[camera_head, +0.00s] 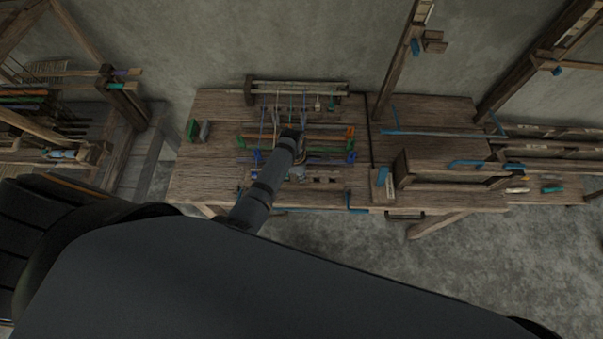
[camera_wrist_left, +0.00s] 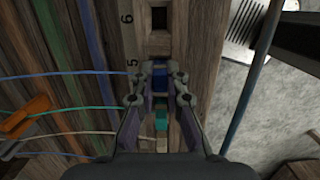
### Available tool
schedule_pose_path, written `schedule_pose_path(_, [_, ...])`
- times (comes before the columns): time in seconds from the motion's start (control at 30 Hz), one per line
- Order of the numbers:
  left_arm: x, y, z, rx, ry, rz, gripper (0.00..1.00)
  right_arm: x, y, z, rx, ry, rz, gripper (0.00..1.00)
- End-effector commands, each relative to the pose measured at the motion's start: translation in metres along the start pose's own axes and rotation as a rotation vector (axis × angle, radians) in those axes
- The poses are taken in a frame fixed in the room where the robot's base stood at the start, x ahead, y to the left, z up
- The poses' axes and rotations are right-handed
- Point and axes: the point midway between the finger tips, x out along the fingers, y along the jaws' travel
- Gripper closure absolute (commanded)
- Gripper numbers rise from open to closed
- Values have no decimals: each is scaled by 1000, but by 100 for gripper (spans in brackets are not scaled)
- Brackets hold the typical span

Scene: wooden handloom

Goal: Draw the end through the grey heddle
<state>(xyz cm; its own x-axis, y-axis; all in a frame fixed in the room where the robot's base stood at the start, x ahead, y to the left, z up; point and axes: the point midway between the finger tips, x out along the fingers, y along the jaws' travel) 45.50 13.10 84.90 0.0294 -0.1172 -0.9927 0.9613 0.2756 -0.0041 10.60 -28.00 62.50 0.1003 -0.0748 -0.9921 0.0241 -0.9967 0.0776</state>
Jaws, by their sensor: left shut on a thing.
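My left gripper (camera_wrist_left: 160,88) points down at a wooden strip (camera_wrist_left: 159,45) with square holes, marked 5 and 6, in the left wrist view. Its fingers are shut on a small blue block (camera_wrist_left: 160,77); a pale blue thread (camera_wrist_left: 70,76) runs to it from the left. A teal block (camera_wrist_left: 161,120) sits lower, between the finger bases in the picture. A green thread (camera_wrist_left: 70,110) runs towards it. In the head view my left arm hides the fingertips. I cannot tell which heddle is grey. My right gripper is not in view.
The wooden loom table (camera_head: 215,165) carries coloured bars (camera_head: 330,137) and a raised back beam (camera_head: 300,87). An orange clip (camera_wrist_left: 28,117) holds threads at left. A wooden box frame (camera_head: 440,180) stands to the right.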

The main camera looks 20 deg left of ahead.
Motion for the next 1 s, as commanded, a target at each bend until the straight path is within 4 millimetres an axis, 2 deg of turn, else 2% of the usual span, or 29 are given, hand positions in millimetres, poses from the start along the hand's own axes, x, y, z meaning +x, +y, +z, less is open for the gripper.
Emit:
schedule_pose_path(0.03, [0,0,0,0,0,0,100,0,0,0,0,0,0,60])
schedule_pose_path(0.07, [0,0,0,0,0,0,85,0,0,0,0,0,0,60])
schedule_pose_path(0.23, [0,0,0,0,0,0,62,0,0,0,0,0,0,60])
schedule_pose_path(0.53, [-1,0,0,0,0,0,61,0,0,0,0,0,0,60])
schedule_pose_path(0.63, [-10,0,0,0,0,1,61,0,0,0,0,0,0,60])
schedule_pose_path(1.0, [-94,0,0,0,-1,3,61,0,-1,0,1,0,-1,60])
